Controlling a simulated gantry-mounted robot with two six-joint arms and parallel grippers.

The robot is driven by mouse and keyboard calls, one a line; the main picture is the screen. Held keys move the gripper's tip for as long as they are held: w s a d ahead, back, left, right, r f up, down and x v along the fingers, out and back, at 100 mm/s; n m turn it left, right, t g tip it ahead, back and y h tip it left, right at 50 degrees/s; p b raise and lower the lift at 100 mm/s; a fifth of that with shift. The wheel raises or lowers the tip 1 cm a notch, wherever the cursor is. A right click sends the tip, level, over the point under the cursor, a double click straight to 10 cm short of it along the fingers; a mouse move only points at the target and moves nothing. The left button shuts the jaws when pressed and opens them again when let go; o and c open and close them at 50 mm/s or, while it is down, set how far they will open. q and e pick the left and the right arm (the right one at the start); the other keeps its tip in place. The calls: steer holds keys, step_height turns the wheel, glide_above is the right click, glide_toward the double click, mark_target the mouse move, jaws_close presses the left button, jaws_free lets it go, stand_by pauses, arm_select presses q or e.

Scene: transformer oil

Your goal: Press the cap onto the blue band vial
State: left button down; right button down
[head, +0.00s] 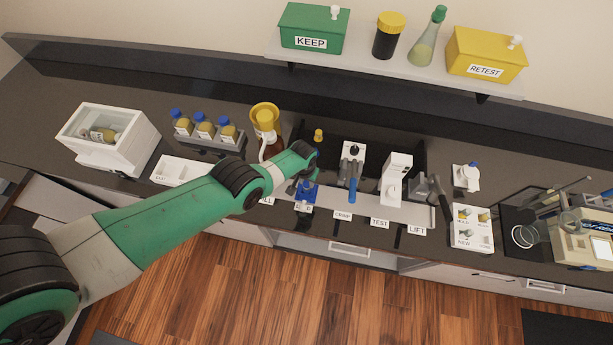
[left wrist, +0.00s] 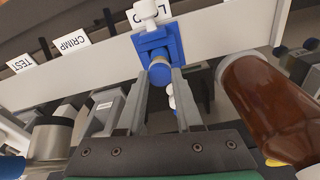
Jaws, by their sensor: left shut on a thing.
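My left gripper (head: 304,180) is over the blue cap station (head: 306,194), in the row of labelled stations. In the left wrist view, my left gripper (left wrist: 161,76) has its two grey fingertips closed about a round blue piece (left wrist: 160,72). This piece is at the blue station block (left wrist: 155,42), which has a white knob on its far side. I cannot tell whether the round piece is the cap or part of the station. A small white and blue item (left wrist: 172,98) shows between the fingers, partly hidden. I cannot make out the blue band vial. My right gripper is in neither view.
The crimp station (head: 351,165) and test station (head: 396,178) stand to the right. A brown bottle with a yellow funnel (head: 264,117) stands close behind my left arm, and the brown bottle is large in the wrist view (left wrist: 268,105). A bottle rack (head: 205,133) is at the left.

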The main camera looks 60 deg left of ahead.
arm_select(q)
steer(key=shift+f, duration=0.1)
stand_by(0.4)
steer(key=c, duration=0.5)
jaws_free()
step_height(320, 180, up, 7)
steer(key=p, duration=0.7)
stand_by(0.4)
